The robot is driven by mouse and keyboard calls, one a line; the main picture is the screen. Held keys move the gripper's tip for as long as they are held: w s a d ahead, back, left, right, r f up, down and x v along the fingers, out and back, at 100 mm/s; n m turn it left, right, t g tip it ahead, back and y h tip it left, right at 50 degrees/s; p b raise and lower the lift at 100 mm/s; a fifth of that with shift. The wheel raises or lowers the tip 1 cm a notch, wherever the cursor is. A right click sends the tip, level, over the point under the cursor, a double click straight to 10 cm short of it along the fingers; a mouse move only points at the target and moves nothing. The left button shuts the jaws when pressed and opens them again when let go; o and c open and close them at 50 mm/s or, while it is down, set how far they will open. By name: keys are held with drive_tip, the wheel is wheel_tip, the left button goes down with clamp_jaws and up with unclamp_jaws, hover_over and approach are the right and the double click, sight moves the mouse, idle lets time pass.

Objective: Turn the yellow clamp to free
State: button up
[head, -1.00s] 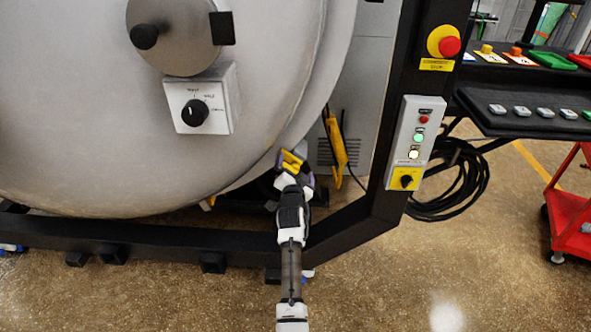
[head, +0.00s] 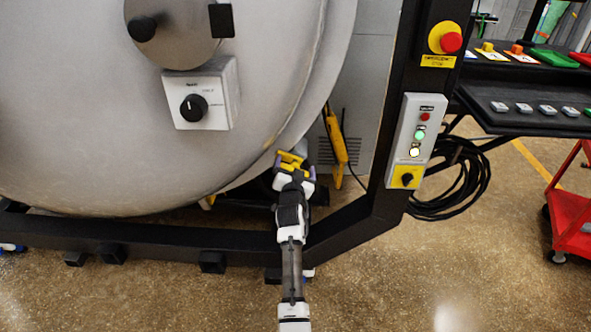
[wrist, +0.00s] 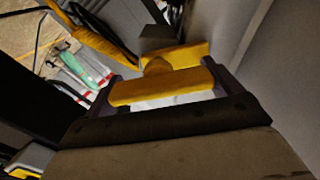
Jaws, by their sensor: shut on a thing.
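The yellow clamp (wrist: 165,86) shows close up in the wrist view, lying across between the two fingers of my gripper (wrist: 165,92). A second yellow piece of it lies just behind, by a dark block. In the head view the yellow clamp (head: 291,160) sits at the lower right edge of the large grey furnace door (head: 240,120). My gripper (head: 290,168) reaches it from below and is shut on it. The gripper and my arm hide part of the clamp in the head view.
A black frame post (head: 395,130) with a switch box (head: 417,135) stands right of my arm, and a black beam (head: 170,235) runs low in front. A yellow handheld device (head: 336,140) hangs behind the clamp. A dial box (head: 200,97) is on the door.

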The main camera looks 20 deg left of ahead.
drive_tip(key=n, duration=0.3)
drive_tip(key=shift+f+n, duration=0.1)
drive_tip(key=shift+n, duration=0.3)
drive_tip(key=n, duration=0.3)
drive_tip(key=shift+a+n, duration=0.15)
drive_tip(key=shift+n, duration=0.15)
drive_tip(key=n, duration=0.4)
drive_tip(key=shift+s+a, duration=0.1)
drive_tip(key=shift+a+f+n+p, duration=0.1)
drive_tip(key=shift+n+p, duration=0.35)
drive_tip(key=shift+n, duration=1.25)
drive_tip(key=o, duration=0.7)
drive_tip(key=v, duration=1.4)
